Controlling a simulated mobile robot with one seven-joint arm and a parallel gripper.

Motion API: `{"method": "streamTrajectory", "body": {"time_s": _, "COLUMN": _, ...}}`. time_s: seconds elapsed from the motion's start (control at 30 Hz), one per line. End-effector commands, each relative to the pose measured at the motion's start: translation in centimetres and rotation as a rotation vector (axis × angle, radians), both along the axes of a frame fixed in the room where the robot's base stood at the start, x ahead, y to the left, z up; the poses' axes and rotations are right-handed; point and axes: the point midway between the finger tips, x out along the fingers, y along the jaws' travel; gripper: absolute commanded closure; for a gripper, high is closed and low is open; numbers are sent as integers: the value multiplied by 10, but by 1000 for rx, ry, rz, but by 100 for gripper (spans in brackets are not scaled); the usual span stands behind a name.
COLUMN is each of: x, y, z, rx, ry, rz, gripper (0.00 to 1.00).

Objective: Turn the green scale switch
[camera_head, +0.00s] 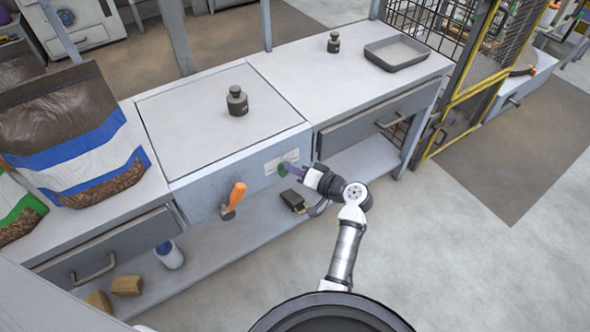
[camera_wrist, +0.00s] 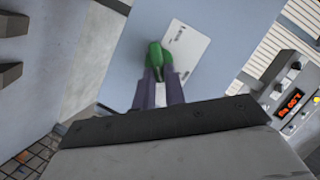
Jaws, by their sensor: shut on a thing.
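The green scale switch (camera_wrist: 155,55) sits on the front panel of the scale, against a small white plate (camera_wrist: 185,48). In the head view the green switch (camera_head: 282,169) shows just ahead of my fingertips. My gripper (camera_head: 294,170) reaches to the scale's front face (camera_head: 255,170) from the right. In the wrist view my gripper (camera_wrist: 160,88) has its two purple fingers closed on the switch, one on each side.
A dark weight (camera_head: 237,102) stands on the scale top. A small dark box (camera_head: 294,201) lies below my gripper on the lower shelf. Open floor lies at right.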

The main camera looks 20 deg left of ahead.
Motion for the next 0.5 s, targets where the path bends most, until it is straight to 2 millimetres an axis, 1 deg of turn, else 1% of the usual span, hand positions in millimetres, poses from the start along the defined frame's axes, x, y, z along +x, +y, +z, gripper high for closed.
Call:
{"method": "streamTrajectory", "body": {"time_s": 0.17, "x": 0, "y": 0, "z": 0, "rx": 0, "ry": 0, "rz": 0, "gripper": 100}}
{"method": "streamTrajectory", "body": {"time_s": 0.2, "x": 0, "y": 0, "z": 0, "rx": 0, "ry": 0, "rz": 0, "gripper": 84}}
{"method": "streamTrajectory", "body": {"time_s": 0.33, "x": 0, "y": 0, "z": 0, "rx": 0, "ry": -1, "rz": 0, "gripper": 67}}
{"method": "streamTrajectory", "body": {"time_s": 0.5, "x": 0, "y": 0, "z": 0, "rx": -1, "ry": -1, "rz": 0, "gripper": 66}}
